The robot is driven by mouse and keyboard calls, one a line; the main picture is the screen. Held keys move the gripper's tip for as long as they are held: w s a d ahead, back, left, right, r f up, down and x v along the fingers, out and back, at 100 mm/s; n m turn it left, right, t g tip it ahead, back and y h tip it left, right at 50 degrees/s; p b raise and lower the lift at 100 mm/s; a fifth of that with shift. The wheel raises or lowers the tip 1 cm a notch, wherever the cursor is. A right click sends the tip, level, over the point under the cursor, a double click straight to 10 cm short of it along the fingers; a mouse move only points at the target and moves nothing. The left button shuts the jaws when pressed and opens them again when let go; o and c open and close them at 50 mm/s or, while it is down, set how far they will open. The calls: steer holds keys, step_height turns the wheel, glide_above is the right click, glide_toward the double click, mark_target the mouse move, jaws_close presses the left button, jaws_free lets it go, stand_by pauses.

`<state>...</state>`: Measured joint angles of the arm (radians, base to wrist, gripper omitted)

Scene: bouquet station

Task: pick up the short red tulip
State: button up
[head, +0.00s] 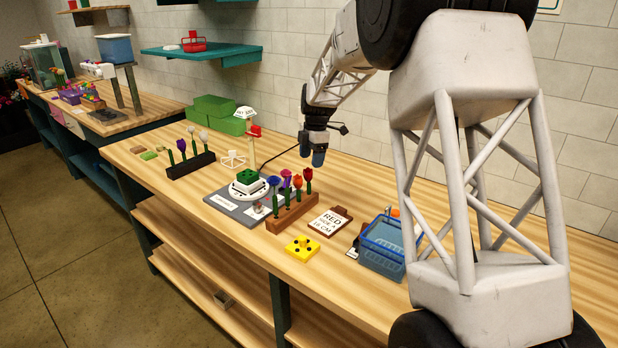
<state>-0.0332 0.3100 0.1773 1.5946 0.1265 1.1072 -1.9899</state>
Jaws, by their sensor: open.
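A wooden rack (291,214) on the bench holds several upright flowers. At its right end stands a red tulip (308,174), with an orange-red bloom (297,182) beside it, then purple and blue blooms. I cannot tell for sure which red one is the short one. A clipboard card (329,222) right of the rack reads "RED", with smaller print below.
A grey board (226,207) with a white-and-green stacked piece lies left of the rack. A yellow block (301,248) is in front and a blue basket (383,245) to the right. A dark rack (191,166) with more flowers stands farther left. Green blocks (213,108) are by the wall.

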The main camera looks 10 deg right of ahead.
mark_target(309, 167)
steer(key=shift+f, duration=0.5)
steer(key=shift+s+a+f, duration=0.1)
steer(key=shift+a+f, duration=0.05)
steer(key=shift+f, duration=0.7)
steer(key=shift+s+a+f, duration=0.1)
steer(key=shift+a+f, duration=0.1)
steer(key=shift+f, duration=0.65)
steer(key=shift+s+a+f, duration=0.1)
steer(key=shift+a+f, duration=0.05)
steer(key=shift+f, duration=0.7)
steer(key=c, duration=0.8)
